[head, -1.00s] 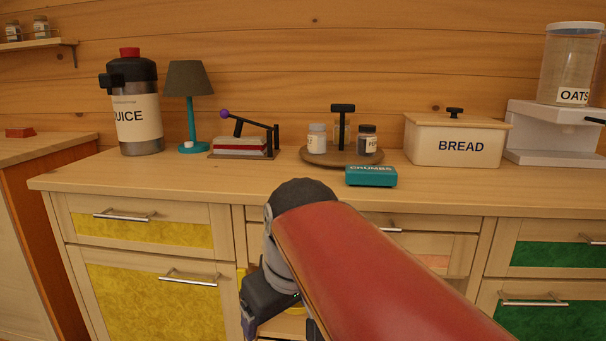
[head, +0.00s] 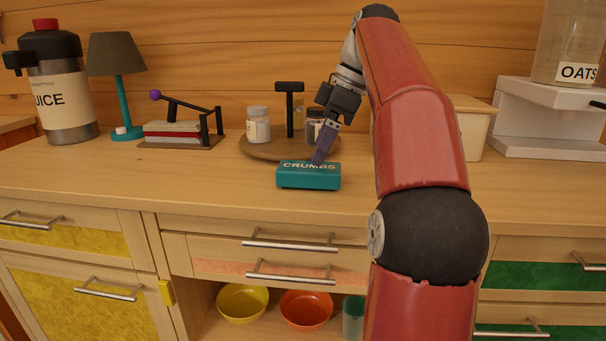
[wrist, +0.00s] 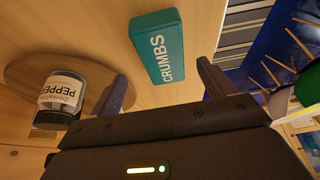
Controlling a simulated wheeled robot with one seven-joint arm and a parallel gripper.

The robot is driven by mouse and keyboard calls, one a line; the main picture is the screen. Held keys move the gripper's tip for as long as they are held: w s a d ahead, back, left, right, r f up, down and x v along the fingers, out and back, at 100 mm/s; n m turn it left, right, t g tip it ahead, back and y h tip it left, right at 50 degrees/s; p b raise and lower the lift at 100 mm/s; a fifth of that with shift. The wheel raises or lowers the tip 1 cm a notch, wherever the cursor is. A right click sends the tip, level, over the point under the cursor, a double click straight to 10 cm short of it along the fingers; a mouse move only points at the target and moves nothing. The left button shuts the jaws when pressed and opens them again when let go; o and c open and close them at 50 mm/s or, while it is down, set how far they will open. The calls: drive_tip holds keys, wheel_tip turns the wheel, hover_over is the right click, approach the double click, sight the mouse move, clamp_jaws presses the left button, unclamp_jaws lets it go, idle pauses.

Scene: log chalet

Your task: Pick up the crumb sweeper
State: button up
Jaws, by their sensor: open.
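The crumb sweeper (head: 308,177) is a teal block with "CRUMBS" in white letters. It lies on the wooden counter near the front edge, just in front of the round wooden tray. My gripper (head: 320,157) is above and behind it, its purple fingers pointing down, seemingly close to its right end. In the wrist view the crumb sweeper (wrist: 157,47) lies ahead of my gripper (wrist: 165,88), in line with the gap between the two spread fingers. The gap is empty. In the head view one finger hides the other.
The round tray (head: 262,150) holds a white-lidded jar (head: 258,126), a dark-lidded pepper jar (wrist: 62,95) and a black T-shaped handle (head: 289,105). A lamp (head: 117,65) and a lever press (head: 178,125) stand left. My arm partly hides the bread box (head: 476,125). The counter left of the sweeper is clear.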

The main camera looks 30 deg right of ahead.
sight(310, 166)
drive_tip(key=b+x, duration=0.2)
drive_tip(key=x, duration=0.4)
drive_tip(key=shift+s+a, duration=0.15)
drive_tip(key=shift+a, duration=0.1)
drive_tip(key=c, duration=1.1)
drive_tip(key=shift+c, duration=0.2)
wheel_tip(310, 166, up, 10)
drive_tip(key=p, duration=0.4)
drive_tip(key=shift+p, duration=0.4)
